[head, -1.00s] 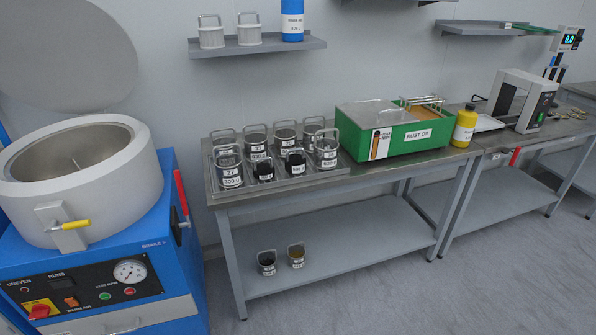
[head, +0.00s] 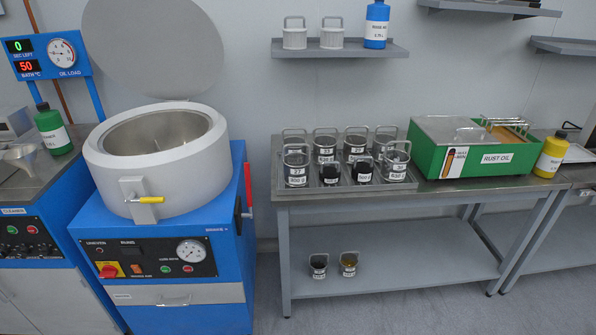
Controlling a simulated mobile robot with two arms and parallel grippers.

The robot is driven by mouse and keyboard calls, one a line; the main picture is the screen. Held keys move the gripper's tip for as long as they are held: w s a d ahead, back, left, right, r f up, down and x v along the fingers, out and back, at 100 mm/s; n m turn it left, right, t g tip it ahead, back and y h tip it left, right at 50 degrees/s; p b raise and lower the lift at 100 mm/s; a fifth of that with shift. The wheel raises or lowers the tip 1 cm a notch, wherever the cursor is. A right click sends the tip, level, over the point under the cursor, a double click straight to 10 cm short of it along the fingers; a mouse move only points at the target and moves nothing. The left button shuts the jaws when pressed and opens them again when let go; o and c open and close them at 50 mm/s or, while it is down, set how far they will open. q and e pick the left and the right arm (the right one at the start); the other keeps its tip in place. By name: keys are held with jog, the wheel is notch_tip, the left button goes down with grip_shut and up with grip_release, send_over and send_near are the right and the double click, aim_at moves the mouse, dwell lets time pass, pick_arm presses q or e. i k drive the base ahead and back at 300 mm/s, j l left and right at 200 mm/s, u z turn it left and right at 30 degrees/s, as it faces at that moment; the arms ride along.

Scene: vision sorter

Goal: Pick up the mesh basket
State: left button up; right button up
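Several small handled baskets with white labels stand in a grey metal tray (head: 345,189) on the steel bench. The front left basket (head: 297,168) has a label reading 27 and 300 g, and the front right basket (head: 396,165) is pale-rimmed. Two smaller dark-filled ones (head: 329,175) stand between them, and others stand behind. Two more handled baskets (head: 319,266) stand on the bench's lower shelf, the right one (head: 348,264) with amber contents. Two whitish handled baskets (head: 294,37) sit on the wall shelf. I cannot tell which one is the mesh basket. Neither gripper is in view.
A blue machine (head: 160,240) with an open round drum (head: 155,165) and raised lid (head: 152,48) stands left of the bench. Right of the tray are a green rust oil box (head: 490,158) and a yellow bottle (head: 551,155). The floor in front is clear.

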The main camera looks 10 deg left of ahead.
aim_at(297, 162)
jog(key=i+j+z, duration=0.1)
jog(key=z, duration=0.3)
jog(key=i+j+z, duration=0.1)
jog(key=z, duration=0.25)
jog(key=j+z, duration=0.2)
jog(key=z, duration=0.2)
jog(key=i+j, duration=0.05)
